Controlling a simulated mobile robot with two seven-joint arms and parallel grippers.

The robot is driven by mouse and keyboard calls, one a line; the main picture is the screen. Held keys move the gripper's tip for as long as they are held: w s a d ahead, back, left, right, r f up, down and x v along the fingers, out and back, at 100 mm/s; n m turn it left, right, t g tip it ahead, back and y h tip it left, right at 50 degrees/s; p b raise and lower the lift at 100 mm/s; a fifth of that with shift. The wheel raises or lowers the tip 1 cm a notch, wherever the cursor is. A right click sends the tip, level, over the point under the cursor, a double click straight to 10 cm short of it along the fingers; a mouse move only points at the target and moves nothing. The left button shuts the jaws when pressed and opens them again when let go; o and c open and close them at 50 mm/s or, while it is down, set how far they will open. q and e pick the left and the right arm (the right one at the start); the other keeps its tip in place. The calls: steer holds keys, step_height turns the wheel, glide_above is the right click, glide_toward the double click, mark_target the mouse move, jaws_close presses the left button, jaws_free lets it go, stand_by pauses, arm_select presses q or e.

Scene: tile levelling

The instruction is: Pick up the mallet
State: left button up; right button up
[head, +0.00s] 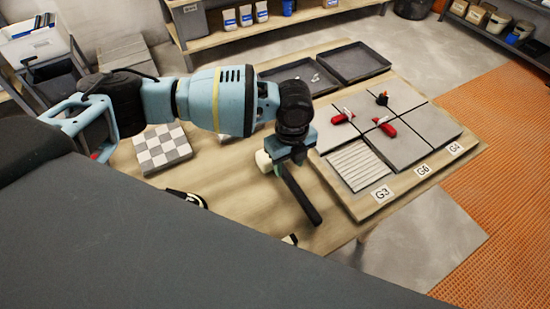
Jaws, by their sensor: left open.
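What looks like the mallet lies under my left gripper, with a dark bar-like handle (303,200) slanting down to the right across the wooden table. A cream cylindrical end (263,161) shows at the left of the gripper and seems to be its head. My left gripper (284,158) is open and points down over the head end. It hides the middle of the mallet, and I cannot tell whether its fingers touch it. My right gripper is not in view.
Right of the gripper, grey tiles (425,130) with red and black levelling pieces lie on a board beside labels G3, G6 and G4. A ridged tile (357,166) is in front. Dark trays (353,62) stand behind. A checkered tile (162,148) lies left. Bare wood (240,200) surrounds the handle.

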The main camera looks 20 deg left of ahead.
mark_target(287, 175)
arm_select(q)
steer(key=shift+w+a+f, duration=0.1)
steer(key=shift+f, duration=1.3)
steer(key=shift+a+f, duration=0.1)
steer(key=shift+f, duration=1.25)
jaws_close()
